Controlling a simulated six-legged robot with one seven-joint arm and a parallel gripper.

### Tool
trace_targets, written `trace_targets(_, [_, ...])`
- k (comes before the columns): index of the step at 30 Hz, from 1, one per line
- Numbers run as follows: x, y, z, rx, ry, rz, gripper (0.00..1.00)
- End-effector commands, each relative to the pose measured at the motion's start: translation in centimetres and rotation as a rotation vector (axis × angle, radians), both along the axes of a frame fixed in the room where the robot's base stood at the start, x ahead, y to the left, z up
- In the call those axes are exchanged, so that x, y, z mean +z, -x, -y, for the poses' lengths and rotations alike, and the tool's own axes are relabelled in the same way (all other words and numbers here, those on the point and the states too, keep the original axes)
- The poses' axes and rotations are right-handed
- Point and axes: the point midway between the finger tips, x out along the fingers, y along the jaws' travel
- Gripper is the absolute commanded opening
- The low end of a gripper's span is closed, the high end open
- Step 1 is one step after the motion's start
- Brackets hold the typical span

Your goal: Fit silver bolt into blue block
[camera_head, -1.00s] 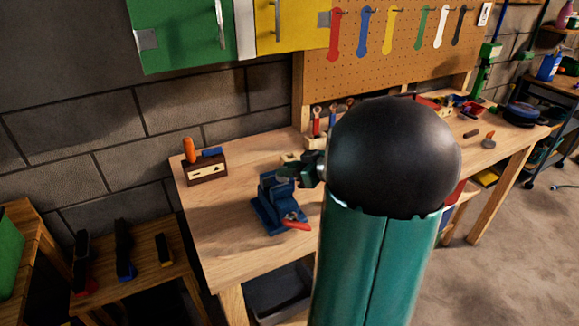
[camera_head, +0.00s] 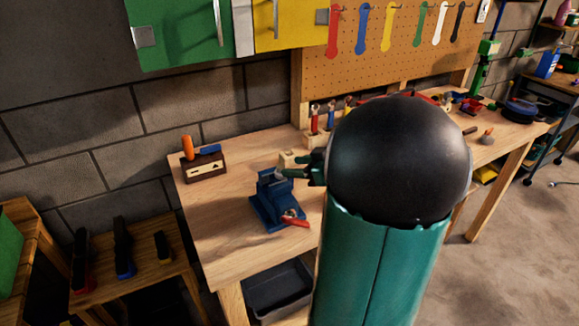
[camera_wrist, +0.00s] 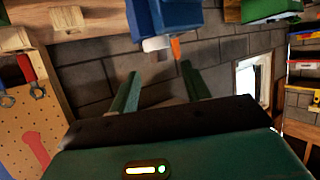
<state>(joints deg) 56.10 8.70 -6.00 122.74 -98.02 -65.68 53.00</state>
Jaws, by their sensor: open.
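A blue vise-like block (camera_head: 272,201) stands on the workbench in the head view, with a red-ended handle at its front. It shows at the top of the wrist view (camera_wrist: 172,18). A short pale silver piece (camera_wrist: 157,43), probably the bolt, shows at the blue body's edge in the wrist view. I cannot tell how deep it sits. My gripper (camera_head: 307,174) is just right of the block's top in the head view. In the wrist view my gripper (camera_wrist: 160,72) is open, its two green fingers apart with nothing between them. The silver piece lies beyond the fingertips.
A wooden holder (camera_head: 205,168) with an orange-handled tool stands at the bench's back left. Tools in a pale rack (camera_head: 314,143) stand against the pegboard (camera_head: 400,75). The workbench (camera_head: 222,242) is clear around the block's left and front. A dark bin (camera_head: 280,290) is below.

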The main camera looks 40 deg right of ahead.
Motion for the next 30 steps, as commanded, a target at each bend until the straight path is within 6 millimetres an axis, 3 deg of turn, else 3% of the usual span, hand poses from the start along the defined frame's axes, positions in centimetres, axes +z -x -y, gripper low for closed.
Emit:
trace_targets(9, [2.7, 6.4, 1.6, -0.003, 0.002, 0.001, 0.48])
trace_targets(15, [3.8, 8.9, 2.2, -0.001, 0.0, 0.0, 0.48])
trace_targets(30, [4.0, 9.5, 2.3, 0.0, 0.0, 0.0, 0.48])
